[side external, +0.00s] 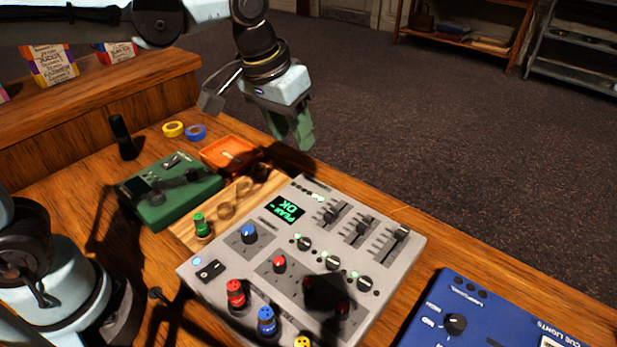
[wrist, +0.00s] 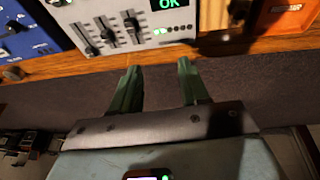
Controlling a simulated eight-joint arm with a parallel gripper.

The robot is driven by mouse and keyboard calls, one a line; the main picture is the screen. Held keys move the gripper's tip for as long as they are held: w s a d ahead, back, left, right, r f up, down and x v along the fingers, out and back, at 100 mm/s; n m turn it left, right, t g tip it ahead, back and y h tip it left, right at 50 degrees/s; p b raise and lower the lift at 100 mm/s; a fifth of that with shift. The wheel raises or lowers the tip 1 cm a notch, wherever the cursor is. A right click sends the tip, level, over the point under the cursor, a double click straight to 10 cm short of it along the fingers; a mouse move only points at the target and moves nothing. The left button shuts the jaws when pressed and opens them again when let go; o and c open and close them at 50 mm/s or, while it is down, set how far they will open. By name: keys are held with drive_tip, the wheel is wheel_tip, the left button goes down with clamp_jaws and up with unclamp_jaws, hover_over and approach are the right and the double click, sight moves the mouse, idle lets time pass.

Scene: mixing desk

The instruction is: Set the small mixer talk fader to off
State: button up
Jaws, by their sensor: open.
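The small mixer is a grey console (side external: 318,235) with a green-lit display (side external: 284,209), near the middle of the desk. Three black slide faders sit along its far right part: one nearest the display (side external: 331,213), a middle one (side external: 363,227) and one at the right (side external: 399,234). They also show in the wrist view, at left (wrist: 91,51), middle (wrist: 108,34) and right (wrist: 131,21). Their labels are too small to tell which is talk. My gripper (side external: 302,140) has green fingers, open and empty, beyond the desk's far edge, apart from the mixer; it also shows in the wrist view (wrist: 159,66).
A blue cue-lights box (side external: 490,320) stands right of the mixer. At left are a green box (side external: 158,208), an orange tray (side external: 222,143), a wooden board (side external: 262,188) and two tape rolls. Raised knobs and plugs crowd the mixer's near side. Open floor lies beyond the desk.

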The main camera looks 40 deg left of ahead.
sight(365, 223)
drive_tip(key=w+d+f+g, duration=0.2)
drive_tip(key=w+d+g, duration=0.15)
drive_tip(key=d, duration=0.95)
drive_tip(key=shift+y, duration=0.4)
drive_tip(key=f, duration=1.2)
drive_tip(key=shift+w+f, duration=0.15)
drive_tip(key=shift+w, duration=0.05)
drive_tip(key=shift+c, duration=0.4)
clamp_jaws()
drive_tip(key=shift+w, duration=0.1)
